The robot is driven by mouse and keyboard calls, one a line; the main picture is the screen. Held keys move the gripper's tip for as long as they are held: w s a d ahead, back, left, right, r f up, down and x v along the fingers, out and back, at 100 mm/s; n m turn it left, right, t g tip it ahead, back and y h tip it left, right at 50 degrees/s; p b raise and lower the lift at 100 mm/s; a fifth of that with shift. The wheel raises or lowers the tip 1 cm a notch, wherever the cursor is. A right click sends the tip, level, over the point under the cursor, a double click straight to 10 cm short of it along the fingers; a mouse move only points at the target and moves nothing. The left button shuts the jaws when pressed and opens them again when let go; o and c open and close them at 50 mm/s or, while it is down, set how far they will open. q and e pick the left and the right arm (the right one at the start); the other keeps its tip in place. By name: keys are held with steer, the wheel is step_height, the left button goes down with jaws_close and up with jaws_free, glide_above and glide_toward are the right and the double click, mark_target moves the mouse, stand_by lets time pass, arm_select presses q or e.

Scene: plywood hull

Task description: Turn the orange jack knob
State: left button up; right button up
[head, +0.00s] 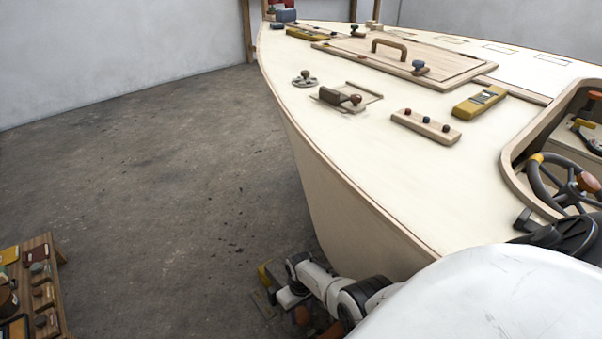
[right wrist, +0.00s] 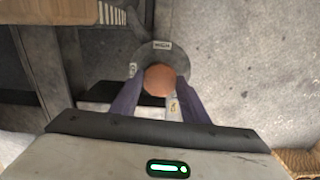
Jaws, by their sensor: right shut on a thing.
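The orange jack knob (right wrist: 160,80) is round and sits over a dark grey round plate (right wrist: 178,60) with small white labels in the right wrist view. My right gripper (right wrist: 158,88) has its two dark fingers on either side of the knob, shut on it. In the head view, my right gripper (head: 283,298) is low beside the hull, at the bottom of the picture. An orange patch shows close to it, partly hidden, and I cannot tell there whether it is the knob. My left gripper is not in view.
The plywood hull (head: 430,190) fills the right side, its side wall close to my right arm. A wooden rack (head: 58,270) with tools stands at the lower left. The concrete floor (head: 180,170) between them is clear. A steering wheel (head: 545,180) is in the cockpit opening.

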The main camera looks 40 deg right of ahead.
steer(key=shift+n, duration=0.4)
steer(key=o, duration=0.8)
steer(key=shift+r, duration=0.1)
